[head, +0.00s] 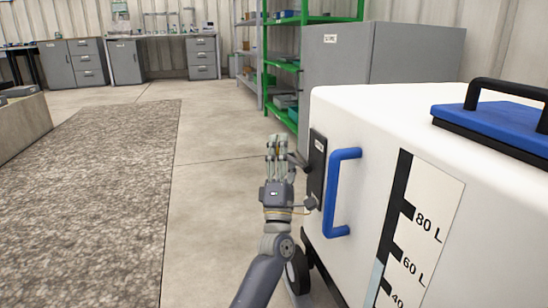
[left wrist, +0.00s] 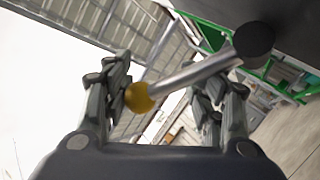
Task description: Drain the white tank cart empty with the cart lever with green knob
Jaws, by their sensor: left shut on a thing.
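The white tank cart (head: 375,120) stands at the right in the head view. On its side is a black plate (head: 317,165) from which the lever comes out. The left wrist view shows the metal lever (left wrist: 195,72) running from a dark round pivot (left wrist: 253,44) to a ball knob (left wrist: 140,97), which looks yellow, not green. My left gripper (head: 277,146) is beside the plate, its fingers (left wrist: 162,95) shut around the lever's knob end. The cart's gauge (head: 420,220) shows pale blue up to roughly the 60 L mark. My right gripper is out of view.
A blue handle (head: 333,195) sticks out right of the lever plate. A blue lid (head: 495,122) with a black handle is on top of the cart. A grey cabinet (head: 335,75) and green shelves (head: 283,65) stand behind.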

